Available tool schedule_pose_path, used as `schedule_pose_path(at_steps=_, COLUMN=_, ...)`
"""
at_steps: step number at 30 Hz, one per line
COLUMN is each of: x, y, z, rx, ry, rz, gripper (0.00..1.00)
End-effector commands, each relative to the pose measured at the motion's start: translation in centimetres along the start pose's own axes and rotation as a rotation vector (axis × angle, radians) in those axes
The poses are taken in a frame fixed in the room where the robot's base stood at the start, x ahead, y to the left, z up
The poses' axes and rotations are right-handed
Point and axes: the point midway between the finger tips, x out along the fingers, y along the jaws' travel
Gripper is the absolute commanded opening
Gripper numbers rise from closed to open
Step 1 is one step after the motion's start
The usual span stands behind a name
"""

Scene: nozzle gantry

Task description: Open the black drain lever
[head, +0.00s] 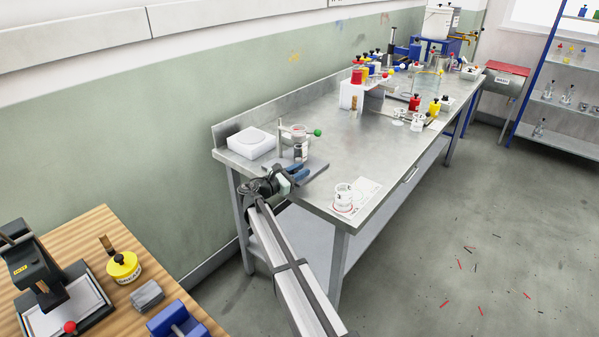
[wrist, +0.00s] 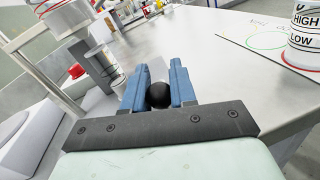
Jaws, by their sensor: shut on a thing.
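The black drain lever shows in the wrist view as a round black knob (wrist: 158,95) between my two blue fingers. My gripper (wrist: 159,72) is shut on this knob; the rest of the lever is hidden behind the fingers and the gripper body. In the head view my gripper (head: 300,170) is at the near left end of the steel bench (head: 365,170), just in front of a small stand (head: 283,140). The stand carries a clear cup (head: 299,131) above a dark cylinder (head: 300,151). The knob cannot be made out in the head view.
A green knob (head: 317,132) sticks out from the stand. The bench middle is clear.

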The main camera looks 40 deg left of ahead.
Motion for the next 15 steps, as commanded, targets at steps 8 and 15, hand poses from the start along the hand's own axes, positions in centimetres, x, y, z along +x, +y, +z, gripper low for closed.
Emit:
schedule_pose_path(at_steps=8, x=-0.02, y=-0.16, z=0.02, rx=0.000, ry=0.004, rz=0.018, gripper=0.00)
schedule_pose_path(at_steps=15, x=0.04, y=-0.69, z=0.12, rx=0.000, ry=0.025, rz=0.122, gripper=0.00)
